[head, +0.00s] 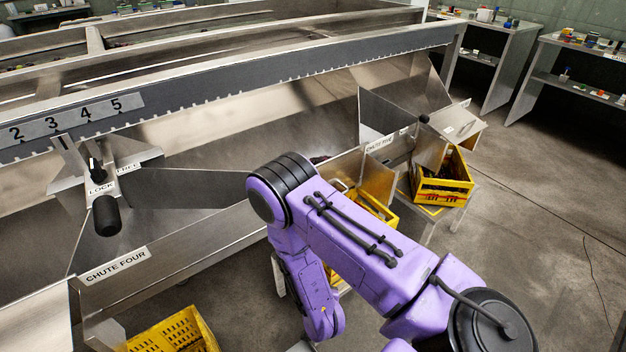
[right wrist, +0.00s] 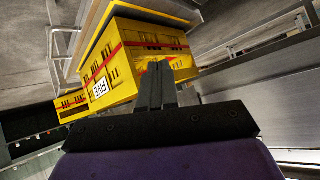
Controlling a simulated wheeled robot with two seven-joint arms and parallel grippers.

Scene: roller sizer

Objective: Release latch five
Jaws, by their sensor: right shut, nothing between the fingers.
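A latch plate (head: 103,187) marked LOCK and FREE, with a black handle (head: 107,215), stands by the number strip (head: 70,118) at the left of the head view, above CHUTE FOUR. I cannot tell a number on it. The CHUTE FIVE label (head: 380,144) is at centre right, and a small black knob (head: 424,118) sits right of it. My purple right arm reaches in from the lower right; its gripper is hidden in the head view. In the right wrist view my right gripper (right wrist: 158,68) is shut and empty, in front of a yellow crate labelled FIVE (right wrist: 120,75). My left gripper is out of view.
A yellow crate (head: 172,335) stands below chute four, and another (head: 440,190) holds dark items at the right. A further yellow crate (head: 377,207) is partly behind my arm. The metal chute walls are close around my arm. Open floor (head: 540,230) lies to the right.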

